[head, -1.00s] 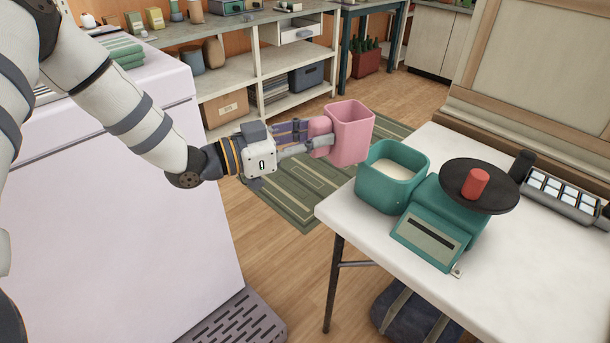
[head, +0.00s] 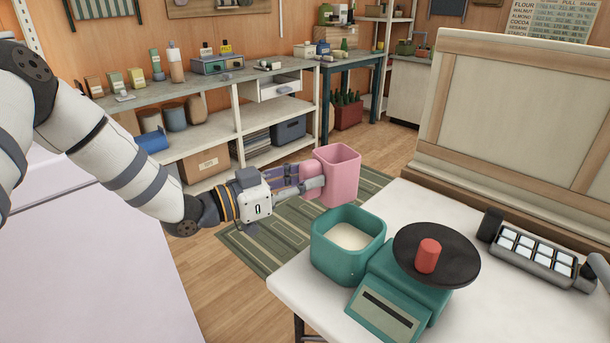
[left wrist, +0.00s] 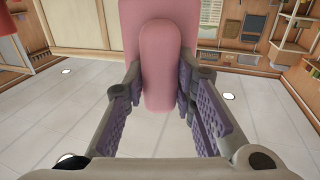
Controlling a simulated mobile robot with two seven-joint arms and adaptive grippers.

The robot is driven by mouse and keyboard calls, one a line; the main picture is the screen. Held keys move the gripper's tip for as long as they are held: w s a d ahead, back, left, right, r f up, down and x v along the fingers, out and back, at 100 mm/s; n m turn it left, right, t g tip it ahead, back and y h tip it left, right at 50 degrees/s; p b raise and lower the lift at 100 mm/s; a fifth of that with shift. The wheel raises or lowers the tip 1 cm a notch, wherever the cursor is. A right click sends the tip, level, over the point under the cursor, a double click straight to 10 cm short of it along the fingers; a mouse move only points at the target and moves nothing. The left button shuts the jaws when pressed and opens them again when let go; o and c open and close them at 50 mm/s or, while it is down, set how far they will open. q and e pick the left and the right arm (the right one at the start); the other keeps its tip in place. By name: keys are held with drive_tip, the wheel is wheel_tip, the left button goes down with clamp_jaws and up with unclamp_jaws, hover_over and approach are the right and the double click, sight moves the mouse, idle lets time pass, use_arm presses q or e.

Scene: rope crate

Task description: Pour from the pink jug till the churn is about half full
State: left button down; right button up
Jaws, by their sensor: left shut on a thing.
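The pink jug (head: 339,178) is held upright, or nearly so, behind and above the teal churn (head: 345,262), apart from it. My left gripper (head: 310,186) is shut on the jug's handle. The left wrist view shows the pink handle (left wrist: 158,65) between both finger pads, with the jug's body (left wrist: 135,18) behind it. The inside of the jug is too hidden to show what it holds. The churn stands open on the white table and has pale contents (head: 350,237) below its rim. No stream shows between jug and churn. My right gripper is in neither view.
A teal scale (head: 385,308) with a black round plate (head: 460,262) and a red weight (head: 428,256) stands right of the churn. A grey button panel (head: 535,252) lies farther right on the white table (head: 430,205). Shelves (head: 225,125) line the back wall.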

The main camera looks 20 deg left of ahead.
use_arm(q)
wheel_tip(320, 180, down, 2)
drive_tip(key=shift+f, duration=0.2)
drive_tip(key=shift+w+a+r+m, duration=0.2)
drive_tip(key=shift+r+m, duration=0.45)
drive_tip(key=shift+m, duration=0.45)
drive_tip(key=shift+w+a+r+m+p, duration=0.15)
drive_tip(key=shift+m+p, duration=0.25)
drive_tip(key=shift+m, duration=0.4)
drive_tip(key=m, duration=0.5)
drive_tip(key=shift+a+f, duration=0.2)
drive_tip(key=shift+f, duration=0.15)
drive_tip(key=shift+w, duration=0.1)
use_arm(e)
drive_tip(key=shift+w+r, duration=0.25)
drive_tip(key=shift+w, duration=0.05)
use_arm(q)
drive_tip(key=shift+f+m, duration=0.15)
drive_tip(key=shift+m, duration=0.75)
